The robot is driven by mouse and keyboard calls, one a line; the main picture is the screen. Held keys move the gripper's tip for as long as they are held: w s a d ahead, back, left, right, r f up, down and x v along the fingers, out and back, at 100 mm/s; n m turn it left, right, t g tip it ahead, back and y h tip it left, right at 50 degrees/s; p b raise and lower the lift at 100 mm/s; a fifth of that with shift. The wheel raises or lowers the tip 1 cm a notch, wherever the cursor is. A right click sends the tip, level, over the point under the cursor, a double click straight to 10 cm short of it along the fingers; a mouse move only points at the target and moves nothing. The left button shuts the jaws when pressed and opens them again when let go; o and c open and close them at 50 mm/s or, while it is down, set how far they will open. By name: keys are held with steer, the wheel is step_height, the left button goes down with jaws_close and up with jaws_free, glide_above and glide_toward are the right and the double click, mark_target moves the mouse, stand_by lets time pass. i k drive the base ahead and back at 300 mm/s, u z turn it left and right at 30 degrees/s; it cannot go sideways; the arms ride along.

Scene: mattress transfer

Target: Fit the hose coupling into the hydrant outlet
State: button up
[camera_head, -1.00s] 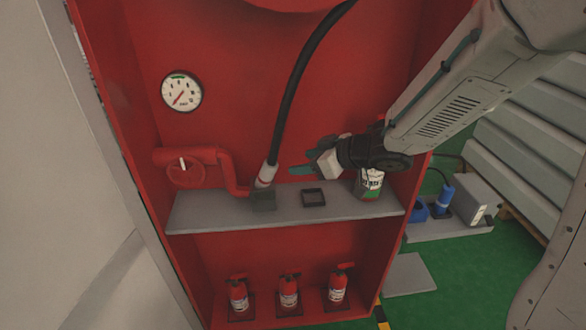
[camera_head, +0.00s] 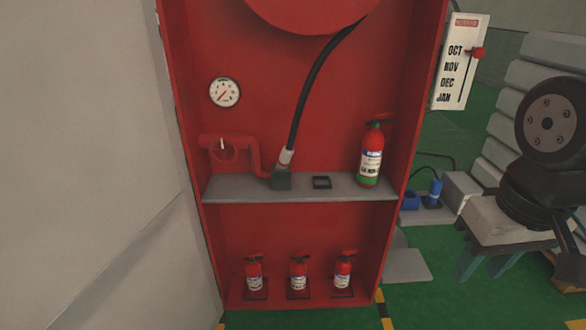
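The black hose (camera_head: 313,88) hangs from the red reel and ends in a light grey coupling (camera_head: 286,157). The coupling is tilted and its lower end meets a dark grey-green block (camera_head: 281,180) on the shelf. The red hydrant pipe (camera_head: 253,152), with its valve wheel at the left, bends down to the same block. I cannot tell how deeply the coupling sits, as its lower end is hidden. My gripper (camera_head: 485,265) is at the right, outside the cabinet and well apart from the hose. Its teal fingers stand apart with nothing visible between them.
A red extinguisher (camera_head: 372,154) stands on the shelf's right end, with an empty black square holder (camera_head: 321,183) to its left. Several small extinguishers stand below. A month board (camera_head: 459,62) and stacked pale slabs (camera_head: 537,58) are at the right.

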mark_target(281, 175)
steer(key=k, duration=1.05)
steer(key=u, duration=0.6)
steer(key=i, duration=0.7)
steer(key=u, duration=0.5)
steer(key=i, duration=0.8)
steer(key=z, duration=0.7)
steer(key=i, duration=0.55)
steer(key=z, duration=0.45)
